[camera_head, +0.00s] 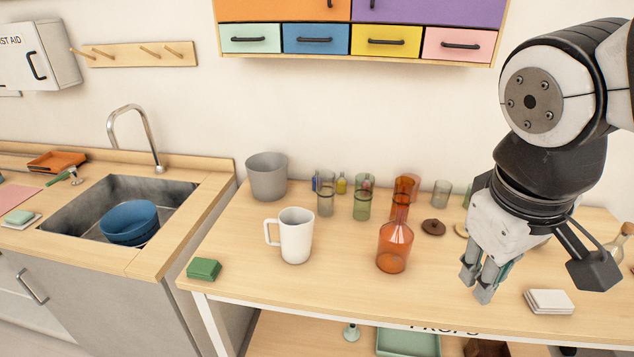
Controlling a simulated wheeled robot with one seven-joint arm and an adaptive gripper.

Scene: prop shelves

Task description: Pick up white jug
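The white jug (297,238) stands upright on the wooden table, left of the middle of the view. Its handle (270,232) points to the left and its open top faces up. My gripper (475,284) hangs over the right part of the table, well to the right of the jug and apart from it. Its fingers point down. The fingers look close together from this angle, and I cannot tell whether they are open or shut. Nothing clearly shows between them.
An orange glass bottle (395,246) stands between the jug and my gripper. A grey bin (267,177), several glasses and a brown lid (433,227) are behind. A green block (204,269) lies left, white tiles (549,302) right. The sink (75,207) holds blue bowls (130,221).

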